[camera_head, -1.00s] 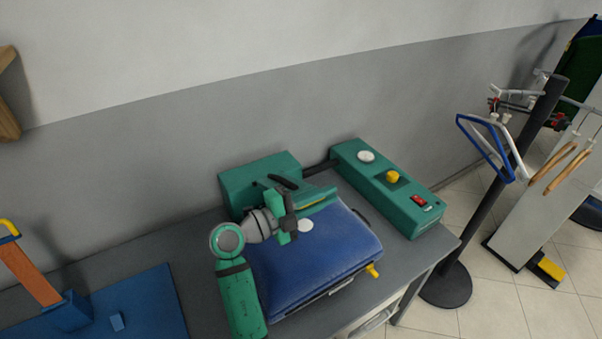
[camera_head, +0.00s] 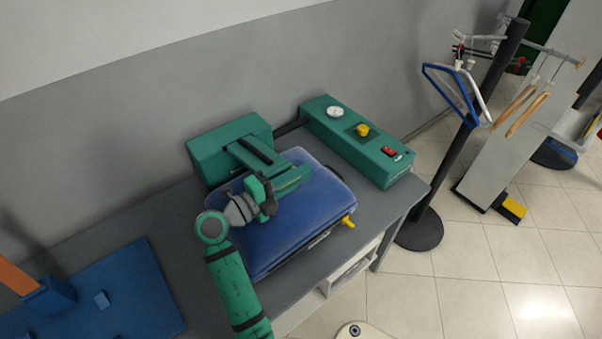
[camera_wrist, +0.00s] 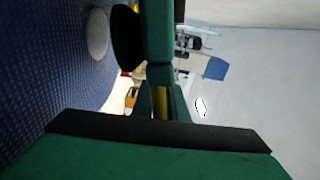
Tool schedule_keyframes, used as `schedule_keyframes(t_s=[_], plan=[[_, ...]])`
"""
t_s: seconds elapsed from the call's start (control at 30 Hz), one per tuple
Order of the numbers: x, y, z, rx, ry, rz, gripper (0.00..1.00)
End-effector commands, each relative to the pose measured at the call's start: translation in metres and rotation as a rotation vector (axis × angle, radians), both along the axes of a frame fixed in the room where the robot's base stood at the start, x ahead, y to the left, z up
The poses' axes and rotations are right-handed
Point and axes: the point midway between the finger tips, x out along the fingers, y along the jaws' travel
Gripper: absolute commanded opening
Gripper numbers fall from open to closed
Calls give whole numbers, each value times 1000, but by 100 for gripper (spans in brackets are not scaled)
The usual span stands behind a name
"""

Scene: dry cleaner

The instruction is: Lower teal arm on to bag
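The blue bag (camera_head: 318,208) lies on the grey table, with a yellow tab at its right edge. The teal arm (camera_head: 292,183) reaches from the teal block (camera_head: 212,150) out over the bag, low and close to its top. My gripper (camera_head: 266,192) is at the arm's near side, above the bag. The wrist view shows the bag (camera_wrist: 45,65) at left, with a white disc (camera_wrist: 97,33) on it. A black round pad (camera_wrist: 127,38) beside a teal bar (camera_wrist: 158,40) sits close to the disc; contact is unclear. My fingertips are not clear enough to show their opening.
A teal control box (camera_head: 352,145) with a gauge, yellow knob and red switch stands behind the bag. A blue board (camera_head: 110,300) lies at left. A black stand (camera_head: 440,185) with hangers is at right. Open tiled floor lies beyond the table's right edge.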

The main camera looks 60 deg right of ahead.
Motion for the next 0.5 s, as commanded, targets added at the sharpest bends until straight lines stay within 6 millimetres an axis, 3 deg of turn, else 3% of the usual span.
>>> schedule_keyframes(t_s=[0.37, 0.5], plan=[[1, 1, 0, -1, 1, 0, 28], [5, 10, 0, -1, 1, 2, 28]])
